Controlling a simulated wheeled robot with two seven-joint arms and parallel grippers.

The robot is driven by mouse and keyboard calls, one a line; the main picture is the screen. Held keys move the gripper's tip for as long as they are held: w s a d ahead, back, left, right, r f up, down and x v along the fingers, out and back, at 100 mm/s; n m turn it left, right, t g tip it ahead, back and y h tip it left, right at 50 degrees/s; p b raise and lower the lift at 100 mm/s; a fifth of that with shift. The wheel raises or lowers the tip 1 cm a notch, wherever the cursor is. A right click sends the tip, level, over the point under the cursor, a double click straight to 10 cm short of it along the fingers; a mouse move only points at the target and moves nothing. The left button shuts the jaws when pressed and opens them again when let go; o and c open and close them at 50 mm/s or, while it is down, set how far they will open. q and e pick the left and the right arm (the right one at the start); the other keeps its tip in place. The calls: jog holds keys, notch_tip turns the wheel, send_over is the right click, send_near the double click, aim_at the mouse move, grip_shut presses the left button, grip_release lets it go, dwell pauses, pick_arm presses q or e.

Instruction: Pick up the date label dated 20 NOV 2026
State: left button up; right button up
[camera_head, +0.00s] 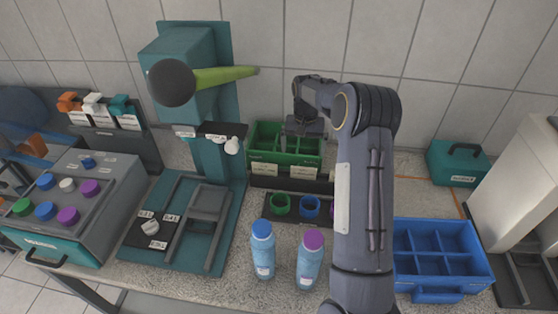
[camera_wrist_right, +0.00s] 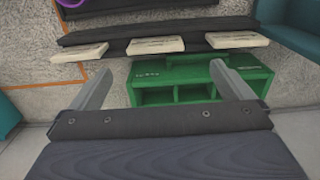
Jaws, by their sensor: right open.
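Three cream date labels sit in a row on a dark bar in the right wrist view: left (camera_wrist_right: 78,53), middle (camera_wrist_right: 155,45) and right (camera_wrist_right: 236,39). Their print is too small to read, so I cannot tell which says 20 NOV 2026. In the head view two labels show, a left one (camera_head: 264,169) and a right one (camera_head: 299,173), in front of the green box; my right arm hides the area beside them. My right gripper (camera_head: 302,144) is open and empty over the green box; its spread fingers (camera_wrist_right: 163,84) show apart from the labels. My left gripper is out of view.
The green divided box (camera_head: 285,132) stands behind the label bar. Colored rings (camera_head: 280,204) and two blue bottles (camera_head: 262,250) (camera_head: 309,260) stand in front. A blue divided crate (camera_head: 439,286) is at right, a teal press (camera_head: 190,80) at left.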

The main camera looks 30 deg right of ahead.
aim_at(304, 168)
jog(key=f+b, duration=0.1)
jog(key=f, duration=0.1)
jog(key=f+b, duration=0.1)
jog(key=f, duration=0.2)
jog(key=f+b, duration=0.1)
jog(key=f, duration=0.1)
jog(key=shift+s+d+f, duration=0.25)
jog(key=shift+d+f, duration=0.1)
jog(key=shift+r, duration=0.1)
jog(key=c, duration=1.1)
